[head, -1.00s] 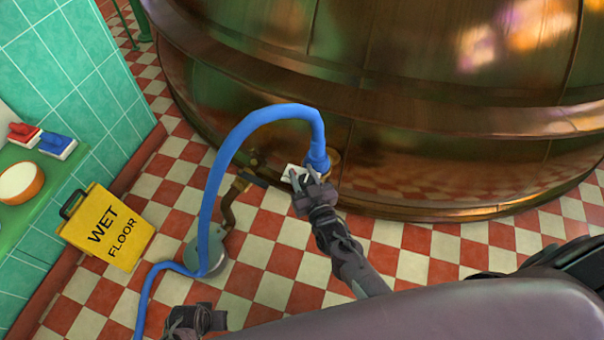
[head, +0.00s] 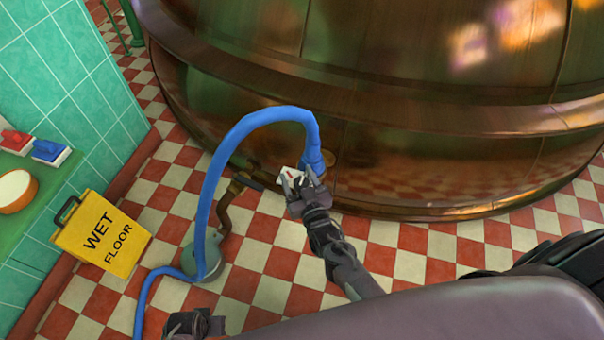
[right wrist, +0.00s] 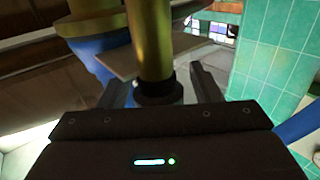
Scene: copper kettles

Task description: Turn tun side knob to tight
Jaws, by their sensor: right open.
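The copper tun (head: 440,170) fills the upper right of the head view. A blue hose (head: 245,125) arches to its lower side. My right gripper (head: 303,178) is beside the hose end, at a small white plate with a red mark (head: 289,175). In the right wrist view, its open fingers (right wrist: 160,92) stand on either side of a brass stem (right wrist: 150,45) with a dark collar. I cannot tell whether they touch it. The knob's face and setting are not readable. A dark part, seemingly my left gripper (head: 195,323), shows at the bottom edge; its jaws are unclear.
A yellow wet floor sign (head: 100,237) stands left on the checkered floor. A grey-green pump-like body (head: 203,255) and brown pipe (head: 226,212) are left of my right gripper. A green shelf (head: 40,190) holds a bowl (head: 17,190) and two blocks.

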